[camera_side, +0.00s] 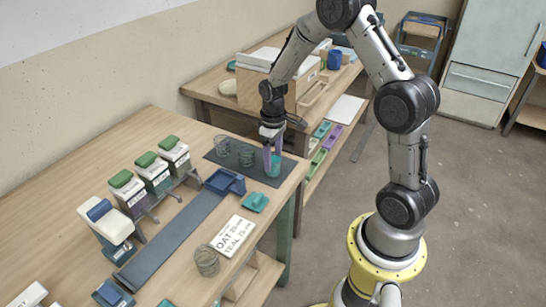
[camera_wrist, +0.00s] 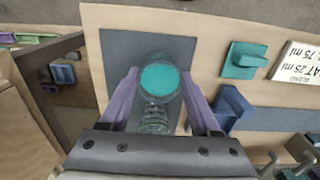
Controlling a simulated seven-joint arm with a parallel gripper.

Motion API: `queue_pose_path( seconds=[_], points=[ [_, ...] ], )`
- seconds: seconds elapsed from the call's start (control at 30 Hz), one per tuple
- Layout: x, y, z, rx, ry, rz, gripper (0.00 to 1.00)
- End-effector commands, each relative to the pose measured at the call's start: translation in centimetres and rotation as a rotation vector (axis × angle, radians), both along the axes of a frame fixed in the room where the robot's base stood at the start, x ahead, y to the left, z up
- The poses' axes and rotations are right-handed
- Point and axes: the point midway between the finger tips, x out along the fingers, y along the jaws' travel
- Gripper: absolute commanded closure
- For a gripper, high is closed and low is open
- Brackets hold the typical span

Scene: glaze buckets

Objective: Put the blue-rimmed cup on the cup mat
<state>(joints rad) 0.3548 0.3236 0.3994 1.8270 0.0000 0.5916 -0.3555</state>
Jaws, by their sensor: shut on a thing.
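My gripper (camera_side: 267,158) is at the right end of the dark cup mat (camera_side: 214,157), pointing down. It is shut on a clear cup with teal contents (camera_side: 274,168), which is at the mat; I cannot tell whether its base touches it. In the wrist view the cup (camera_wrist: 160,79) is between my two purple fingers (camera_wrist: 160,92), with the mat (camera_wrist: 118,50) behind it. The cup's rim colour is not clear.
Another clear cup (camera_side: 207,262) stands near the table's front edge by the label card (camera_side: 232,236). A blue holder (camera_side: 225,182) and a teal block (camera_side: 255,201) lie near the mat. Green-topped dispensers (camera_side: 153,172) stand left. Boxes (camera_side: 285,80) are on the back table.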

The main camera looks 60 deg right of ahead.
Motion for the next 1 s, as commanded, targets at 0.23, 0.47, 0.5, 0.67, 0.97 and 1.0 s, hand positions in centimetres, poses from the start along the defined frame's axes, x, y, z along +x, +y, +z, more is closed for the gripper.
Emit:
queue_pose_path(
  seconds=[0.23,0.47,0.5,0.67,0.97,1.0],
  points=[
    [0.02,-0.01,-0.04,0.000,0.000,0.000,0.68],
    [0.02,-0.01,-0.32,0.000,0.000,0.000,0.68],
    [0.01,-0.01,-0.38,0.000,0.000,0.000,0.68],
    [0.02,-0.01,-0.56,0.000,0.000,0.000,0.35],
    [0.02,-0.01,-0.55,0.000,0.000,0.000,0.02],
    [0.02,-0.01,-0.55,0.000,0.000,0.000,0.02]
  ],
)
